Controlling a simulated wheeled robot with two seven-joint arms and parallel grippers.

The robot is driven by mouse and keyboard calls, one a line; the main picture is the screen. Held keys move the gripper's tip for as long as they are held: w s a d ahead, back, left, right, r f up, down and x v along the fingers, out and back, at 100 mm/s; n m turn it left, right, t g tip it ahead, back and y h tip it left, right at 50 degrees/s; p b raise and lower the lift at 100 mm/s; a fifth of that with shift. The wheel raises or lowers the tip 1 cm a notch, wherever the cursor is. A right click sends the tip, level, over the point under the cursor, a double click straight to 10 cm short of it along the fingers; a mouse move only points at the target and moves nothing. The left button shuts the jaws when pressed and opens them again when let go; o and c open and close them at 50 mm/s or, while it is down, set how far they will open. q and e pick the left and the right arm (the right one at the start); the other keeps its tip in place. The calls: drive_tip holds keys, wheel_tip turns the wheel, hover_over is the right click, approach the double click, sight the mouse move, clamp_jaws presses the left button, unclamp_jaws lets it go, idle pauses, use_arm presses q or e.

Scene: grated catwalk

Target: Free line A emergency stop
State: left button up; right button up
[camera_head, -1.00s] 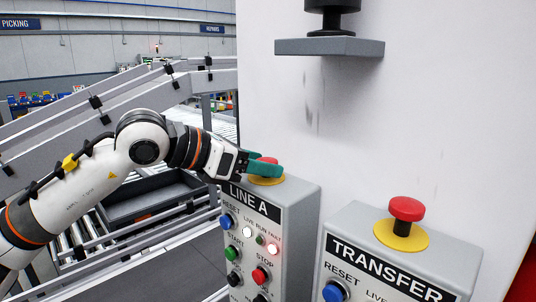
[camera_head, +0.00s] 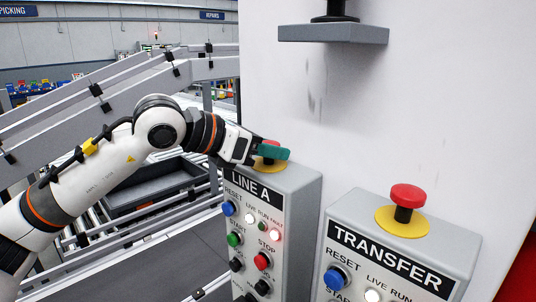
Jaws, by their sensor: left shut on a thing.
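The line A emergency stop (camera_head: 269,165) sits on top of the grey LINE A box, with a yellow collar and a red cap largely hidden by my fingers. My left gripper (camera_head: 272,152) comes in from the left, its green fingers shut around the red cap just above the collar. The LINE A box (camera_head: 300,205) has a lit white LIVE lamp (camera_head: 249,218), a dark green RUN lamp (camera_head: 261,226) and a brightly lit pinkish FAULT lamp (camera_head: 274,235). My right gripper is not in view.
The TRANSFER box (camera_head: 455,245) stands close on the right with its own red emergency stop (camera_head: 407,196). A grey shelf (camera_head: 333,34) juts from the white wall above. Conveyor rails (camera_head: 120,85) and a dark grey bin (camera_head: 155,188) lie behind my left arm.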

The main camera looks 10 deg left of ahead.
use_arm(q)
drive_tip(key=shift+r, duration=0.55)
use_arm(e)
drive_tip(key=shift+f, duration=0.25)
use_arm(q)
drive_tip(key=o, duration=0.9)
drive_tip(key=shift+o, duration=0.4)
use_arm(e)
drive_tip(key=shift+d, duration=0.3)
use_arm(q)
drive_tip(key=shift+a, duration=0.15)
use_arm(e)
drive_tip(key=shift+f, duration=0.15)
use_arm(q)
drive_tip(key=shift+s+a+b, duration=0.25)
drive_tip(key=shift+b, duration=0.1)
drive_tip(key=b+v, duration=0.4)
drive_tip(key=v, duration=0.7)
drive_tip(key=shift+s, duration=0.2)
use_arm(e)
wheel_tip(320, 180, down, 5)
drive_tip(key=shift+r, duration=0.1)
